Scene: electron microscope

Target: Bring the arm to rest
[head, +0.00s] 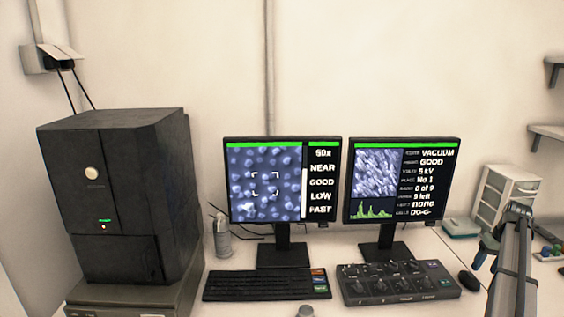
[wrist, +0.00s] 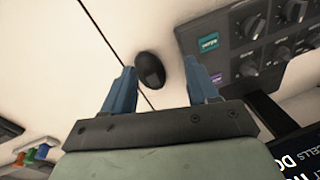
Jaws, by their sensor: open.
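My gripper (wrist: 160,82) is open and empty in the wrist view. Its two blue fingers stand well apart, with nothing between their tips. A dark computer mouse (wrist: 150,68) lies on the white desk (wrist: 60,75) beyond the fingertips in that view, and I cannot tell the gap's depth. In the head view, part of my arm (head: 515,262) reaches in at the lower right, over the right end of the desk. A blue finger shows just left of the arm, close to the mouse (head: 468,280).
A control panel with knobs (head: 400,283) and a keyboard (head: 265,285) lie before two monitors (head: 282,185). A tall dark cabinet (head: 120,190) stands at left. White drawers (head: 503,190) and a green-topped box (head: 461,227) stand behind my arm. Shelves (head: 548,131) are at the right wall.

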